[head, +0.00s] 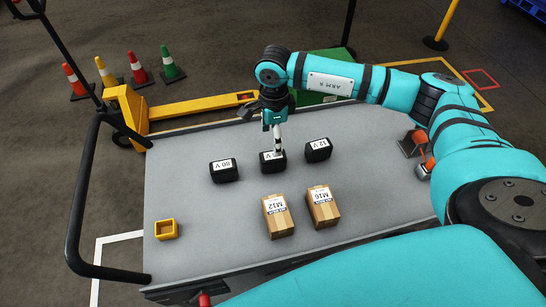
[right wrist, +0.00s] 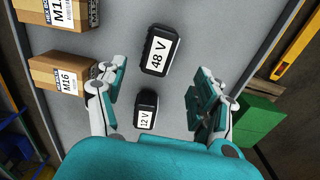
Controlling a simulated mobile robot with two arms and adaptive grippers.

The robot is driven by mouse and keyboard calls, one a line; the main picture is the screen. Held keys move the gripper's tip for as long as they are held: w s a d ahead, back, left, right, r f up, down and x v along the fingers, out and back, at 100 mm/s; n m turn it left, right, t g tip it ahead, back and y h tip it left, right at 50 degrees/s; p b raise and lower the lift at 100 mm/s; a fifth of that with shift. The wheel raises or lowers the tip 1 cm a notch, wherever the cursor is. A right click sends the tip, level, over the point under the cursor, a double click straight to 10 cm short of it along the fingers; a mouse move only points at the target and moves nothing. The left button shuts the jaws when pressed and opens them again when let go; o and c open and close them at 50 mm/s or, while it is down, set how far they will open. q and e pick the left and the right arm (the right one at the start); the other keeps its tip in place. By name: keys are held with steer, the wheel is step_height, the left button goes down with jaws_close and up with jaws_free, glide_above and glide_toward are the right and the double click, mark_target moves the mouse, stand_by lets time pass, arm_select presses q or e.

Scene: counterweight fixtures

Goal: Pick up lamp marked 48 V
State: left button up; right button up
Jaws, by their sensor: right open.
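The lamp marked 48 V is a black block with a white label; it shows in the right wrist view (right wrist: 160,50), slightly beyond and between the fingertips. In the head view it is the middle block (head: 272,161), its label partly hidden by my right gripper (head: 277,150). In the right wrist view my right gripper (right wrist: 158,84) is open, its two fingers wide apart with nothing between the pads. It is above the lamp; the exact gap is unclear. My left gripper is not in view.
A lamp marked 12 V (head: 318,150) stands to the right and one marked 80 V (head: 224,170) to the left. Cartons M12 (head: 278,216) and M16 (head: 322,207) stand nearer. A yellow bin (head: 166,230) sits front left; the grey top around it is clear.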

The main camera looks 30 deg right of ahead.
mark_target(273, 156)
step_height(273, 156, down, 3)
steer(key=shift+a+f+p, duration=0.1)
steer(key=shift+p, duration=0.2)
steer(key=shift+s+f+p, duration=0.1)
steer(key=shift+f+p, duration=0.35)
steer(key=shift+f, duration=0.1)
step_height(273, 156, down, 4)
steer(key=shift+a+r+p, duration=0.1)
steer(key=shift+r+p, duration=0.1)
steer(key=shift+p, duration=0.45)
steer(key=shift+f, duration=0.35)
steer(key=shift+c, duration=0.4)
jaws_close()
